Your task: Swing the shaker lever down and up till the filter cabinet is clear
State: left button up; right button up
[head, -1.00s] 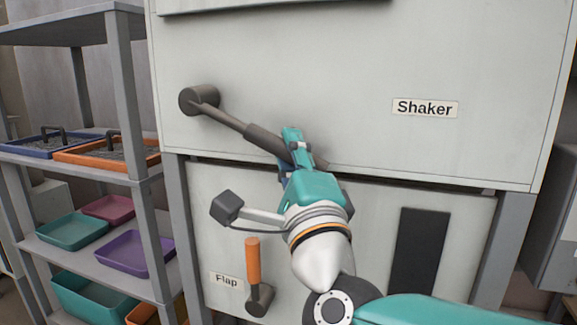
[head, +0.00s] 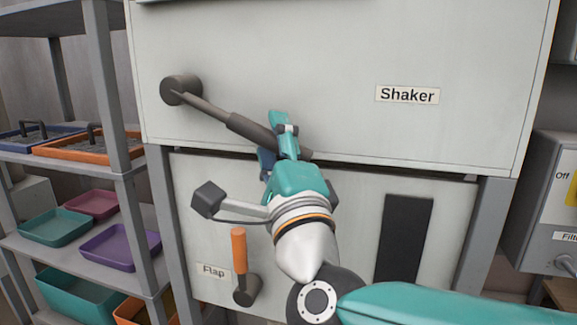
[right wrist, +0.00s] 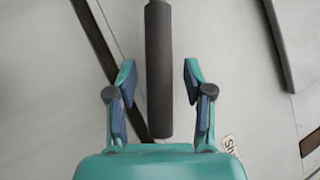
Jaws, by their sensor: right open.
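The shaker lever (head: 247,131) is a dark rod with a thick grip on the pale cabinet (head: 300,60), beside the "Shaker" label (head: 407,95). It slopes down to the right from its round pivot (head: 181,90). My right gripper (head: 276,143) is at the grip's outer part. In the right wrist view, its fingers (right wrist: 159,85) are open, one on each side of the grip (right wrist: 159,75), with a gap on both sides. The grip's end lies between the fingers. My left gripper is not in view.
Below stands an orange flap handle (head: 239,250) with a "Flap" label (head: 213,271) and a dark vertical strip (head: 404,240). A shelf rack (head: 118,100) with coloured trays is on the left. A grey control box (head: 545,205), partly cut off, is at the right edge.

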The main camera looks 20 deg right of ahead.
jog(key=v, duration=1.1)
jog(key=shift+s+f, duration=0.2)
jog(key=shift+s, duration=0.1)
